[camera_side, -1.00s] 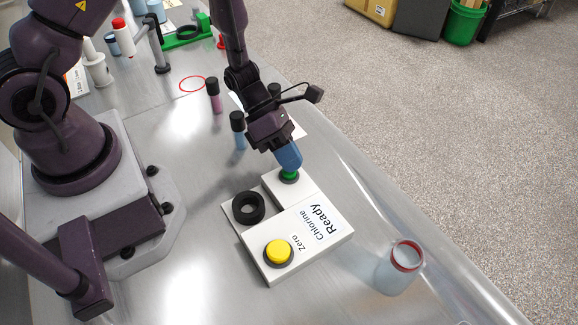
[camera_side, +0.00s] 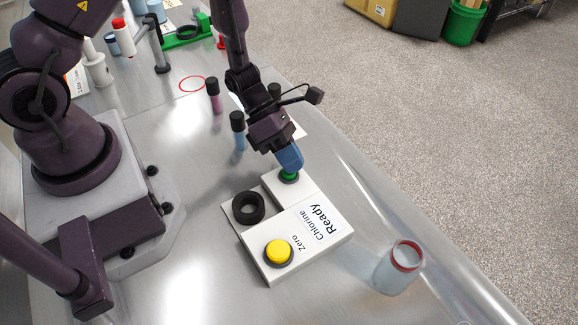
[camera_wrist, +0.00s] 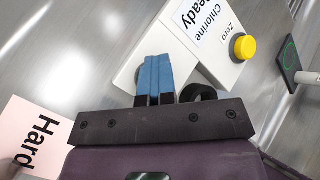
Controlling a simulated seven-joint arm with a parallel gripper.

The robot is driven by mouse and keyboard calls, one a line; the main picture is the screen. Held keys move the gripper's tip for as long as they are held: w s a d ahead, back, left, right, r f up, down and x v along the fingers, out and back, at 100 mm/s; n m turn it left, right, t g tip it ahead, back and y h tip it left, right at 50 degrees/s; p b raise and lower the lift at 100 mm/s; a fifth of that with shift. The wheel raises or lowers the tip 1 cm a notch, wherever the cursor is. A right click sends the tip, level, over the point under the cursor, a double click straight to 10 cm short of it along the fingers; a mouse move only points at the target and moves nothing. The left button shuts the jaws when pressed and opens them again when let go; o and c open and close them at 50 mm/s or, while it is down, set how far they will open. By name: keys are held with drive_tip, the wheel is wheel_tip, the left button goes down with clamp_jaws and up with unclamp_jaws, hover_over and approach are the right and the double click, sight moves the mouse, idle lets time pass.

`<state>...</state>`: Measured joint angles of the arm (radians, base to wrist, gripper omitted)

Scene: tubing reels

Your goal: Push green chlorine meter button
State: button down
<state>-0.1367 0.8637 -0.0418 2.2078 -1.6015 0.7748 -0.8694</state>
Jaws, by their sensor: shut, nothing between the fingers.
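The white chlorine meter (camera_side: 318,233) lies on the metal table, with the words "Zero", "Chlorine" and "Ready" on it. In the wrist view my shut fingers (camera_wrist: 154,78) reach over the meter (camera_wrist: 196,42) and hide the green button. A yellow button (camera_side: 279,252) is at the near end, also in the wrist view (camera_wrist: 245,47).
A black ring-shaped socket (camera_side: 248,207) is on the meter's left side. A red-rimmed jar (camera_side: 401,268) stands to the right. Black-capped vials (camera_side: 238,131) stand behind my gripper. A pink card marked "Hard" (camera_wrist: 32,138) shows in the wrist view. The table is clear near the front.

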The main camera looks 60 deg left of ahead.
drive_tip(key=shift+s+a+f, duration=0.15)
drive_tip(key=shift+s+a, duration=0.05)
drive_tip(key=shift+s, duration=0.05)
drive_tip(key=shift+r, duration=3.05)
